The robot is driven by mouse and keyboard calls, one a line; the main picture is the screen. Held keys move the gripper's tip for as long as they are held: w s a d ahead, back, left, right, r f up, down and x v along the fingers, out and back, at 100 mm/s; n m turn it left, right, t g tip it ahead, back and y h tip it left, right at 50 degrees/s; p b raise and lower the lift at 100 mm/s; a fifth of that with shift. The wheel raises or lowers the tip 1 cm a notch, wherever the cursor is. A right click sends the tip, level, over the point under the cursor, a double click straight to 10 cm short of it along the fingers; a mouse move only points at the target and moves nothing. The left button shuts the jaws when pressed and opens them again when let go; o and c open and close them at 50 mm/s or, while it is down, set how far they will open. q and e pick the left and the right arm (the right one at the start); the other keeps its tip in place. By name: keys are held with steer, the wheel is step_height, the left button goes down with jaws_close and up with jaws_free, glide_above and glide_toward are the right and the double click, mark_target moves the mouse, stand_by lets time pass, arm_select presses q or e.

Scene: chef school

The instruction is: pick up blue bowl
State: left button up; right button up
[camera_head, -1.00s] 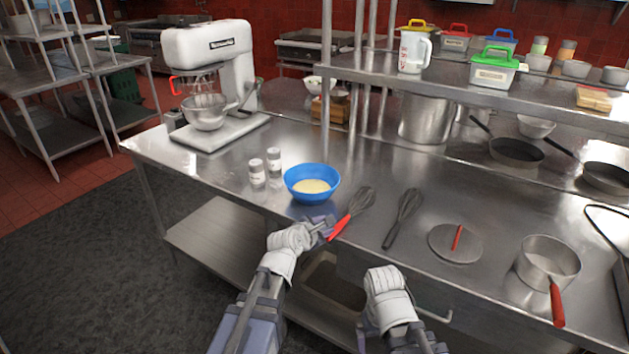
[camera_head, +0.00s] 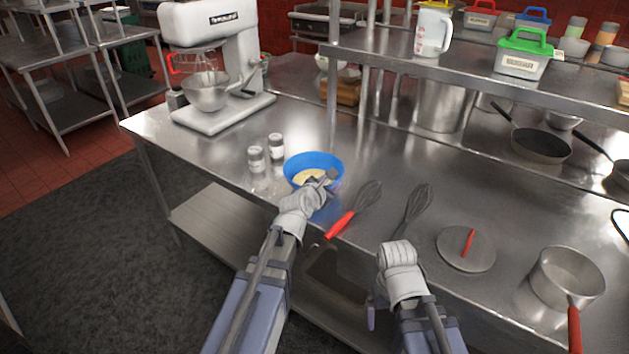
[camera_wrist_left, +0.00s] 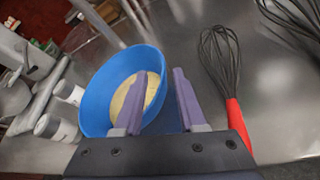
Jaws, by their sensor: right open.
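The blue bowl (camera_head: 306,162) stands upright on the steel counter, with pale yellowish contents inside. My left gripper (camera_head: 326,180) is at the bowl's near right rim and covers part of it. In the left wrist view the bowl (camera_wrist_left: 95,98) lies ahead and left. The left gripper (camera_wrist_left: 165,98) is open there, one finger over the bowl's inside and the other outside its right rim. The rim lies between the fingers; contact cannot be told. My right gripper (camera_head: 371,313) is low by the counter's front edge, away from the bowl, mostly hidden by its arm.
A red-handled whisk (camera_head: 354,209) lies close right of the bowl, with a dark whisk (camera_head: 415,207) beyond it. Two shakers (camera_head: 265,154) stand left of the bowl. A lid (camera_head: 465,249) and a saucepan (camera_head: 566,279) sit further right. A stand mixer (camera_head: 211,60) stands at back left.

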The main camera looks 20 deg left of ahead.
mark_target(337, 180)
arm_select(q)
steer(key=shift+f+b+x, duration=0.15)
steer(key=shift+b+x, duration=0.45)
steer(key=shift+x, duration=0.9)
steer(key=shift+f+b+x, duration=0.1)
steer(key=shift+b+x, duration=0.5)
steer(key=shift+x, duration=0.95)
steer(key=shift+s+a, duration=0.1)
steer(key=shift+s, duration=0.1)
jaws_close()
